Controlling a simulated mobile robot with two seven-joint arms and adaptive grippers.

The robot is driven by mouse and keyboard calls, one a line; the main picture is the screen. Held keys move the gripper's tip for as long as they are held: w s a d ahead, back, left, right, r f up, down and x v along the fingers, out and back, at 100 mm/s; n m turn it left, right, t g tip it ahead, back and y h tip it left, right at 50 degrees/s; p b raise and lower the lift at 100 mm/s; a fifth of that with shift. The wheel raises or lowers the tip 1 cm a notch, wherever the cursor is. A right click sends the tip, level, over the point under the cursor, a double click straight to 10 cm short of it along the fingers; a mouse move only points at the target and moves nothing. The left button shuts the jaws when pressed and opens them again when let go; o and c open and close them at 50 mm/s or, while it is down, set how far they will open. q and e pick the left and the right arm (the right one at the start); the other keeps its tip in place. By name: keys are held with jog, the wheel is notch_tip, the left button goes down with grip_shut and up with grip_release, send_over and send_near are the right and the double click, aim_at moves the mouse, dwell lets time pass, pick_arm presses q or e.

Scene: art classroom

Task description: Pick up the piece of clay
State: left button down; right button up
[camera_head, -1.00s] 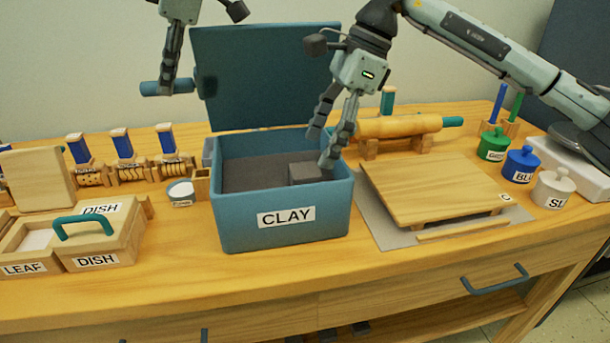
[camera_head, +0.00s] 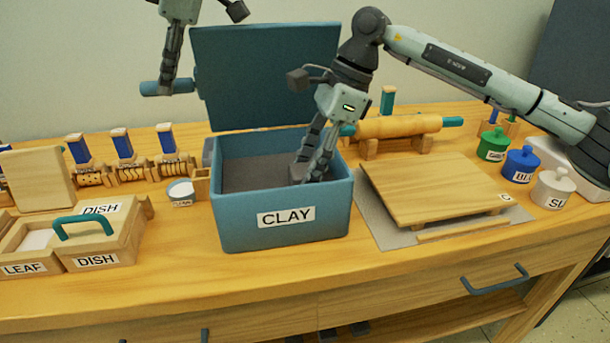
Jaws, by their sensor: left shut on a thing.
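The blue clay box (camera_head: 235,215), labelled CLAY, stands open on the table with a grey bottom. Its blue lid (camera_head: 268,75) is tipped up behind it. My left gripper (camera_head: 168,88) is shut on the lid's handle (camera_head: 152,88), a blue bar at the lid's left. My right gripper (camera_head: 307,180) reaches down into the right part of the box, its fingers apart. The grey piece of clay is now largely hidden by these fingers, and whether they touch it cannot be made out.
A wooden board (camera_head: 430,190) lies right of the box, with a rolling pin (camera_head: 400,127) on a stand behind it. Lidded pots (camera_head: 522,165) stand at the far right. Dish boxes (camera_head: 105,240) and stamp rollers (camera_head: 130,170) are at left. The table front is clear.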

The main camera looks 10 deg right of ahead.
jog(key=c, duration=0.6)
notch_tip(320, 180, up, 28)
jog(key=s+d+r, duration=0.1)
jog(key=s+d, duration=0.3)
jog(key=s, duration=0.1)
jog(key=s+d+r, duration=0.1)
jog(key=s+d, duration=0.3)
jog(key=s, duration=0.1)
jog(key=s+d+r, duration=0.1)
jog(key=s+d, duration=0.3)
jog(key=s, duration=0.2)
dwell(0.5)
